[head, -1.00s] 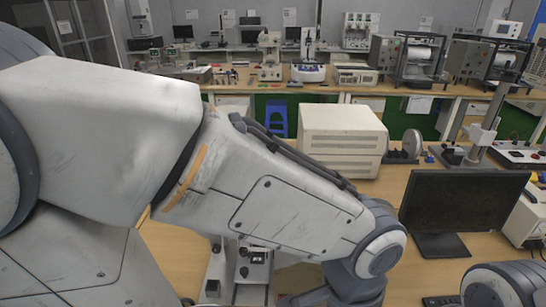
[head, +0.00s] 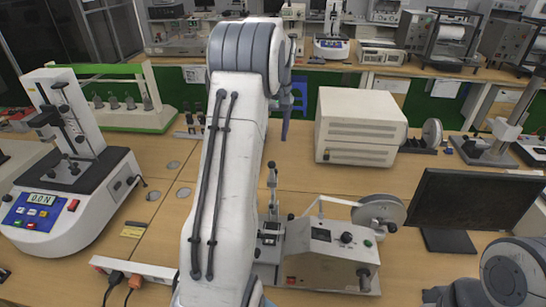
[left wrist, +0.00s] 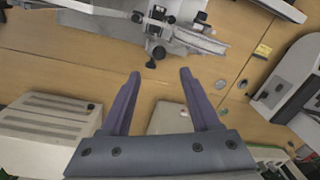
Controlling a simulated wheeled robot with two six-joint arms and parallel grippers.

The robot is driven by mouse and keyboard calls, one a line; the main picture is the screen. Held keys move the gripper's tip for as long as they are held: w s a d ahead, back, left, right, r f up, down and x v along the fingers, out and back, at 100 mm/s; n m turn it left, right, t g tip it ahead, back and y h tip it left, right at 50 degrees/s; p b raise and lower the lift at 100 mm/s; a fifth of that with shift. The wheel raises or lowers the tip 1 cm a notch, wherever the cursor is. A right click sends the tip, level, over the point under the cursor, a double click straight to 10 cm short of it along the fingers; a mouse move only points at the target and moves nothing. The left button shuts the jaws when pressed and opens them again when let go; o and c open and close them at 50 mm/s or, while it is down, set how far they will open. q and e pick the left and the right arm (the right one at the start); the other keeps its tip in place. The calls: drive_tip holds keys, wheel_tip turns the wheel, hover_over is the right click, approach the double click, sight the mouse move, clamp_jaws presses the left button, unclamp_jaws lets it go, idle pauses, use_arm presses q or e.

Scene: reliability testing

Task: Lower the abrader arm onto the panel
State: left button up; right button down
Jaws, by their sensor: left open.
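A grey-white bench device that looks like the abrader (head: 325,262) stands at the front middle of the table, with knobs on its front. A thin pale arm (head: 338,201) rises over its top beside a grey wheel. A small upright mechanism (head: 271,205) stands at its left, partly hidden by my left arm. I cannot make out the panel. My left gripper (head: 293,105) is beyond the device, fingers apart and empty. In the left wrist view its open fingers (left wrist: 160,73) point towards a metal mechanism with dark knobs (left wrist: 158,28), with a gap between.
A test stand (head: 70,195) with a display is at the left, near a green-based rack (head: 135,115). A cream box (head: 360,125) stands behind the device. A black monitor (head: 475,205) is at the right. Bare wood (head: 165,230) shows left of my arm.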

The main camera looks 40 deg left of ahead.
sight(272, 162)
use_arm(q)
drive_tip(key=f+p, duration=0.1)
drive_tip(key=f, duration=0.4)
drive_tip(key=f+p, duration=0.1)
drive_tip(key=f, duration=0.2)
drive_tip(key=shift+s+a+f+p, duration=0.1)
drive_tip(key=shift+s+f+p, duration=0.1)
drive_tip(key=shift+s+p, duration=0.1)
drive_tip(key=shift+f, duration=0.55)
clamp_jaws()
idle(0.5)
